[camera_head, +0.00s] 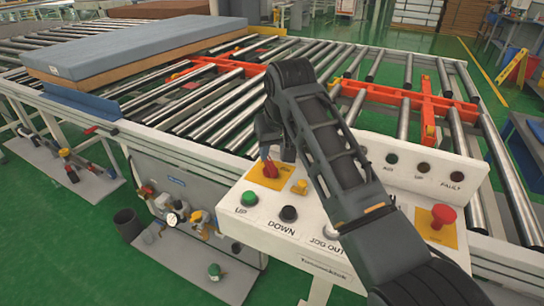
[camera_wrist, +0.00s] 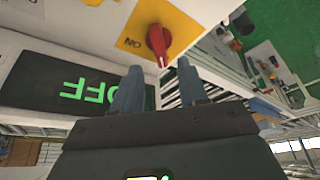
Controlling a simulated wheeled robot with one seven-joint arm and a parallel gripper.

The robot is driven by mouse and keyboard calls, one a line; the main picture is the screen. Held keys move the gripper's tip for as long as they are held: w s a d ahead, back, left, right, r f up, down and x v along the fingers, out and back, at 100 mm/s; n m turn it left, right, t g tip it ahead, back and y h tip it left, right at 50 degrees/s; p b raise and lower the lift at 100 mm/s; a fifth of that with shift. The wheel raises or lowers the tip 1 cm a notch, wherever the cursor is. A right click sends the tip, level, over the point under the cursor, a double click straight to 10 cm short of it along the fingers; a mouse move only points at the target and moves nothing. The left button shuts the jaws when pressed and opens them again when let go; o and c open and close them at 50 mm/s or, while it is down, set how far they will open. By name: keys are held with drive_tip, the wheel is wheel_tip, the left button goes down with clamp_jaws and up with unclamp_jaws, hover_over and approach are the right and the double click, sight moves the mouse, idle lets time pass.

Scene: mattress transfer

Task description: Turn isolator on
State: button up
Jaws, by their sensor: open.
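The isolator is a red rotary knob (camera_wrist: 157,42) on a yellow plate (camera_wrist: 176,18) in the wrist view, with an upside-down "ON" mark on the plate. A dark display (camera_wrist: 75,88) beside it shows "OFF" in green, also upside down. In the head view the red knob (camera_head: 270,168) sits at the upper left of the white control panel. My gripper (camera_wrist: 157,75) is open, its two fingers apart, with the knob just beyond the tips and between them in the picture. In the head view my gripper (camera_head: 274,152) is at the knob; contact cannot be told.
The control panel (camera_head: 290,240) has a green UP button (camera_head: 249,198), a black DOWN button (camera_head: 288,214) and a red mushroom button (camera_head: 442,214) at right. My arm covers its middle. A roller conveyor (camera_head: 200,110) with a blue-topped mattress (camera_head: 130,50) lies behind.

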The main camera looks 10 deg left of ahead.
sight(271, 163)
drive_tip(key=shift+x, duration=3.1)
drive_tip(key=shift+c, duration=0.3)
clamp_jaws()
